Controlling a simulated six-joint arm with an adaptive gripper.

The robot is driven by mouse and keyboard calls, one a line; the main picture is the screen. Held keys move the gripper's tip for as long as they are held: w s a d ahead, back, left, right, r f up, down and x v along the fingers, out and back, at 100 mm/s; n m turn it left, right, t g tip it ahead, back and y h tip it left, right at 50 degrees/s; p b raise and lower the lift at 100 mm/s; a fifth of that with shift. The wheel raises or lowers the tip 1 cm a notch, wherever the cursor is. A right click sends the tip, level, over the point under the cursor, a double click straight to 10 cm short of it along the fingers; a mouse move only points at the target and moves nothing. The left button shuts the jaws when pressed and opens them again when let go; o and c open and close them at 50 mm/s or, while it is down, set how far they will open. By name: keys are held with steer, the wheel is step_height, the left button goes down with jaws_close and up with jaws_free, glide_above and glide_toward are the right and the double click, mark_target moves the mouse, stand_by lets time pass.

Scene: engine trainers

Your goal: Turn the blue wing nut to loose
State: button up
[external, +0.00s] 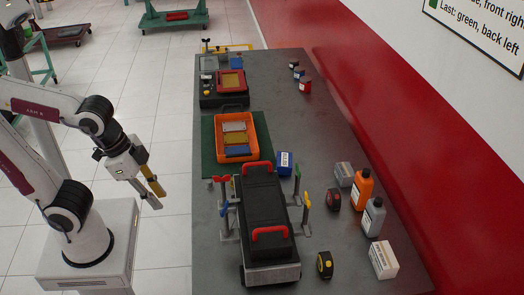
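The blue wing nut (225,208) sits on a post at the left side of a black engine trainer (262,217) with red handles. It is small in the external view, and its turn angle cannot be told. A red wing nut (220,179) stands behind it on the same side. A yellow wing nut (308,202) and a green one (297,169) are on the right side. My gripper (158,199) hangs beyond the table's left edge, left of the blue wing nut and apart from it. Its two fingers look spread, with nothing visible between them.
An orange tray (265,145) lies on a green mat behind the trainer. Bottles (374,218), boxes (383,259) and tape measures (325,265) stand on the right. A blue box (284,163) is near the trainer. A wall sign (480,30) is partly cut off.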

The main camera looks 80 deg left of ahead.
steer(key=shift+s+a+r+n+t, duration=0.45)
steer(key=shift+s+a+n, duration=0.1)
steer(key=shift+s, duration=0.25)
steer(key=shift+s+a+r+n+t, duration=0.35)
steer(key=shift+s+a+r+n, duration=0.15)
steer(key=shift+s, duration=0.3)
